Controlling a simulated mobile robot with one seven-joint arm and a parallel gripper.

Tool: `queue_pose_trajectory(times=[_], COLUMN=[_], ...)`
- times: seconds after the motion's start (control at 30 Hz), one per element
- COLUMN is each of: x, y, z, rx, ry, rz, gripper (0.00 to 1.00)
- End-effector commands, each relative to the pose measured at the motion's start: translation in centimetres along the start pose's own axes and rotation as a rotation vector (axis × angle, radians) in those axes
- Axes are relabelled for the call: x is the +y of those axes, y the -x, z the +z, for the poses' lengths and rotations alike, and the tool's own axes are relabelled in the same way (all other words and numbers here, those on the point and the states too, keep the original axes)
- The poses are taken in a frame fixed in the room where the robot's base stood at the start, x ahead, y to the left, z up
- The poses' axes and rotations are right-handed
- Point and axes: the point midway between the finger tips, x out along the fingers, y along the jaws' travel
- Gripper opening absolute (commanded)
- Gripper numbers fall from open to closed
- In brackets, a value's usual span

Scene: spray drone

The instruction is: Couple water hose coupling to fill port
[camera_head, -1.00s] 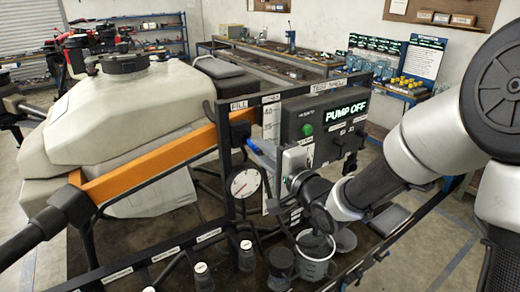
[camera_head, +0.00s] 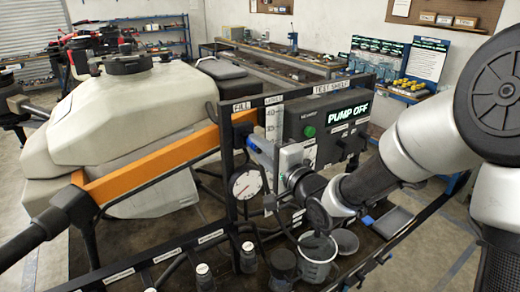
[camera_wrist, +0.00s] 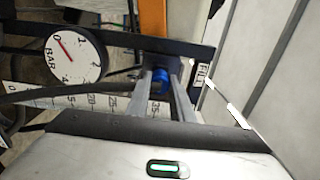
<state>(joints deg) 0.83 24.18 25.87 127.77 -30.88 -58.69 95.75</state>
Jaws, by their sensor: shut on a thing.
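My gripper (camera_head: 262,146) is shut on the blue water hose coupling, which shows between its fingertips in the wrist view (camera_wrist: 160,82). The gripper points left at the black frame, just right of the dark fill port (camera_head: 240,130) below the FILL label (camera_head: 241,106). In the wrist view, the coupling is beside the frame bar near the FILL label (camera_wrist: 202,74). The port's mouth is hidden, and I cannot tell whether the coupling touches it. A dark hose (camera_wrist: 70,92) runs left from the fingers in the wrist view.
A round pressure gauge (camera_head: 245,184) sits below the port, close to the fingers. The pump box (camera_head: 328,122) behind my wrist reads PUMP OFF. A clear measuring jug (camera_head: 316,262) and several small bottles stand below. The white drone tank (camera_head: 120,115) is at left.

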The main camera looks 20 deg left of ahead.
Motion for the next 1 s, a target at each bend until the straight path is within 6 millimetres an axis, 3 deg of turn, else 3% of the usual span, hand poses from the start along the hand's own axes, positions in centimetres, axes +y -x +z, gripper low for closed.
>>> queue_pose_trajectory(times=[0.57, 0.6, 0.73, 1.0], x=[0.0, 0.0, 0.0, 0.0], y=[-1.3, -1.3, -1.3, -1.2], z=[0.0, 0.0, 0.0, 0.0], rx=[0.000, 0.000, 0.000, 0.000], ry=[0.000, 0.000, 0.000, -0.001], rz=[-0.001, -0.001, -0.001, 0.000], gripper=[0.00, 0.22, 0.42, 0.42])
